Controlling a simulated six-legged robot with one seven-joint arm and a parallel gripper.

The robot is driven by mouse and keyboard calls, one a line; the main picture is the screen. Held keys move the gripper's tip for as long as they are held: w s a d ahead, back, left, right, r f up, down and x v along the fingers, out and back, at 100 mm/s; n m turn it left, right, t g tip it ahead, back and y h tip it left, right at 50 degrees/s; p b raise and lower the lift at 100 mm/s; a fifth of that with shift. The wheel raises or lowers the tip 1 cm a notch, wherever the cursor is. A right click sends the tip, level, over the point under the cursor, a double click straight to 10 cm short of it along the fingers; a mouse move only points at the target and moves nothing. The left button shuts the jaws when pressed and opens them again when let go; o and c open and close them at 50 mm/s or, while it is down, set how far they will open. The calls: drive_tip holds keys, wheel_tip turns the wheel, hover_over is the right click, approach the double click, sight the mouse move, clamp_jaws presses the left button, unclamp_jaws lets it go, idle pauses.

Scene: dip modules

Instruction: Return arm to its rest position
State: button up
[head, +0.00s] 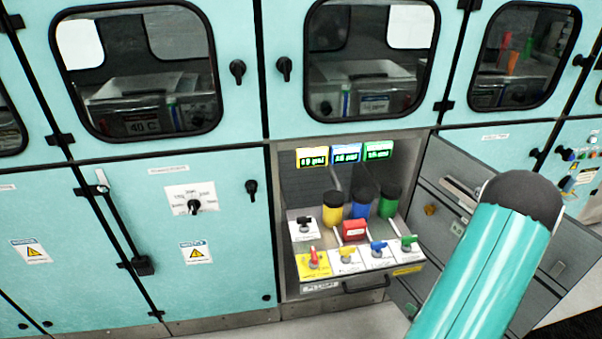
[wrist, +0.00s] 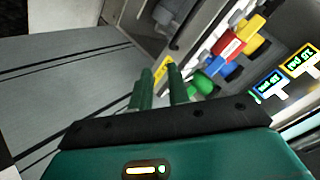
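My teal arm (head: 485,265) rises from the bottom right of the head view and ends there in a dark rounded joint. It stands in front of the grey drawers to the right of the open bay. My gripper is not seen in the head view. In the wrist view my gripper (wrist: 161,78) shows two green fingers with a gap between them and nothing held. Beyond the fingertips lies the panel of coloured parts, seen tilted, with a green part (wrist: 201,84) close to the right finger in the picture.
The open bay has a pull-out panel with a red handle (head: 314,257), a blue handle (head: 378,247) and a green handle (head: 408,241). Yellow, blue and green cylinders stand behind, under lit displays (head: 346,153). Teal cabinets (head: 120,240) line the wall. Grey drawers (head: 450,215) stand right.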

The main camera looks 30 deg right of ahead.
drive_tip(key=w+a+r+n+g+h, duration=0.1)
drive_tip(key=w+a+r+n+g, duration=0.15)
drive_tip(key=w+r, duration=0.6)
drive_tip(key=w+a+r+n+g+h, duration=0.1)
drive_tip(key=w+r+n, duration=0.2)
drive_tip(key=w+r, duration=0.55)
drive_tip(key=a+r+n, duration=0.2)
drive_tip(key=a+r, duration=1)
drive_tip(key=s+a+r+n+y, duration=0.2)
drive_tip(key=s+a+r, duration=0.2)
drive_tip(key=a, duration=0.6)
drive_tip(key=s+a+r+n+g+y, duration=0.1)
drive_tip(key=s+a+r+n+y, duration=0.2)
drive_tip(key=a, duration=0.7)
drive_tip(key=s+r, duration=0.2)
drive_tip(key=s, duration=0.2)
drive_tip(key=shift+a, duration=0.35)
drive_tip(key=shift+d, duration=0.1)
